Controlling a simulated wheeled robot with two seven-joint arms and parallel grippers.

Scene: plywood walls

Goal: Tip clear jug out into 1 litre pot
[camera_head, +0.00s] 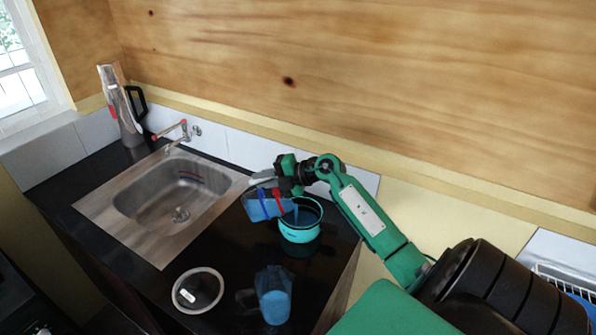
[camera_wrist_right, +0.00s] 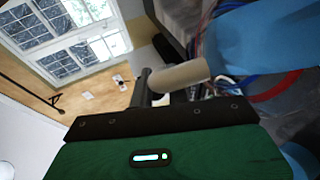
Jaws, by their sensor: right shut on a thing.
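A clear jug (camera_head: 256,209) with blue contents is held by my right gripper (camera_head: 273,194), which is shut on it. The jug is tilted towards the turquoise pot (camera_head: 300,233), close beside and above its left rim. Some blue shows at the pot's mouth; I cannot tell whether it is flowing. In the right wrist view, a blue mass (camera_wrist_right: 265,38) fills the upper right, close to the gripper (camera_wrist_right: 180,80). The fingers partly hide the jug. My left gripper is out of view.
A second clear vessel with blue contents (camera_head: 274,297) stands near the counter's front. A round glass lid (camera_head: 198,290) lies to its left. The sink (camera_head: 165,195) and tap (camera_head: 178,134) are left of the pot. A grey jug-like appliance (camera_head: 125,112) stands in the corner.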

